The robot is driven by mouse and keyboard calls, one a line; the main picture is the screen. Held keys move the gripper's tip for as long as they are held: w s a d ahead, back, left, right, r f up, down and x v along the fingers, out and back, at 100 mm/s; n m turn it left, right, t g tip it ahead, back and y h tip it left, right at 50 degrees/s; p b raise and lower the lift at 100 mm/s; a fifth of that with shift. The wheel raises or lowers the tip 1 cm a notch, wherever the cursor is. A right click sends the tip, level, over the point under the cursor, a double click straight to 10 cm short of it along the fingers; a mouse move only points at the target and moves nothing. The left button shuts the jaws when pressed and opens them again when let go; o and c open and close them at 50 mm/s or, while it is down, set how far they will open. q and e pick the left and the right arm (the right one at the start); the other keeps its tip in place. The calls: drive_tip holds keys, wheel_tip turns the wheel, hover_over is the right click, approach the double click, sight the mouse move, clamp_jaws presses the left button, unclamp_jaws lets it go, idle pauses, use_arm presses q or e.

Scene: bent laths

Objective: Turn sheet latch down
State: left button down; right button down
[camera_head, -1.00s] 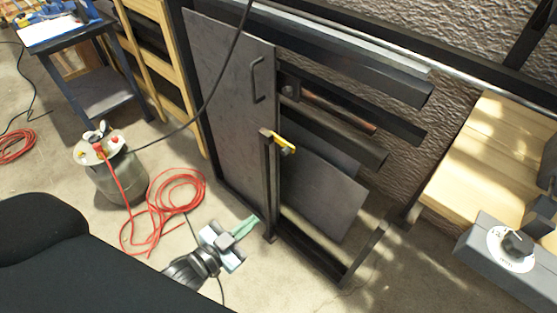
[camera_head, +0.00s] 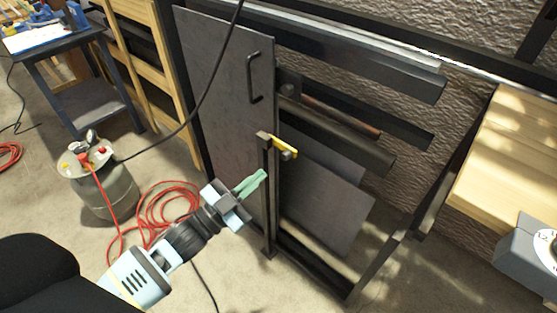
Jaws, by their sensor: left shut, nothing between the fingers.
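The latch (camera_head: 283,147) is a small yellow bar with a dark end, on top of a dark upright post (camera_head: 268,190) at the edge of the grey metal sheet (camera_head: 225,90). It points to the right and slopes slightly down. My left gripper (camera_head: 262,174) has green fingertips, shut and empty. It is just left of the post and below the latch, apart from the latch in the picture. Whether the fingertips touch the post or sheet, I cannot tell. My right gripper is not in view.
A dark handle (camera_head: 254,77) is on the sheet. A black cable hangs across it. A metal canister (camera_head: 105,180) and a coiled red hose (camera_head: 160,205) are on the floor at left. A rack with dark bars (camera_head: 350,110) stands right of the post, beside a wooden bench (camera_head: 510,160).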

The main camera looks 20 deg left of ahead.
use_arm(q)
wheel_tip(320, 180, up, 3)
hover_over(284, 157)
drive_tip(key=s+d, duration=0.2)
drive_tip(key=shift+s, duration=0.1)
drive_tip(key=f, duration=0.1)
drive_tip(key=a+f+b, duration=0.1)
drive_tip(key=shift+a+f, duration=0.15)
drive_tip(key=shift+f, duration=0.15)
drive_tip(key=shift+a+f, duration=0.35)
drive_tip(key=shift+f, duration=0.2)
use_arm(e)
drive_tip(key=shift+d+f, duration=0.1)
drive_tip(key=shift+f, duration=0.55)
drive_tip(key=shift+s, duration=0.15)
use_arm(q)
drive_tip(key=shift+f+m, duration=0.2)
drive_tip(key=shift+m, duration=0.3)
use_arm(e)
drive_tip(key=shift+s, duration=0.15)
